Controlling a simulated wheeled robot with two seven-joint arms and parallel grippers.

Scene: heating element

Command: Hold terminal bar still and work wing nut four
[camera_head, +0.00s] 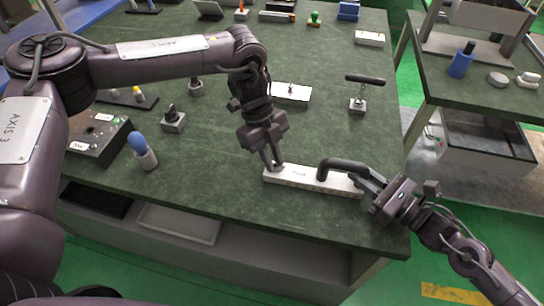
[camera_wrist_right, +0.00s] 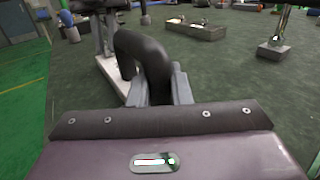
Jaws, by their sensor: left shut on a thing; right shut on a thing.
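The terminal bar (camera_head: 300,178) is a long pale block with small dark marking, lying near the table's front edge. A black arched handle (camera_head: 343,164) rises from its right part. My right gripper (camera_head: 366,180) is shut on the handle's right end; the handle (camera_wrist_right: 145,50) also shows in the right wrist view, between the fingers (camera_wrist_right: 163,92). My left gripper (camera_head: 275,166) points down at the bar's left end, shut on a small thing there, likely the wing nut. The fingers hide that nut, and I cannot read its number.
A pale block with a small stud (camera_head: 291,92) stands behind the bar, with a T-handled tool (camera_head: 358,96) to its right. A blue-knobbed piece (camera_head: 142,152) and a dark control box (camera_head: 98,138) are at left. The green table (camera_head: 230,190) is clear around the bar.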

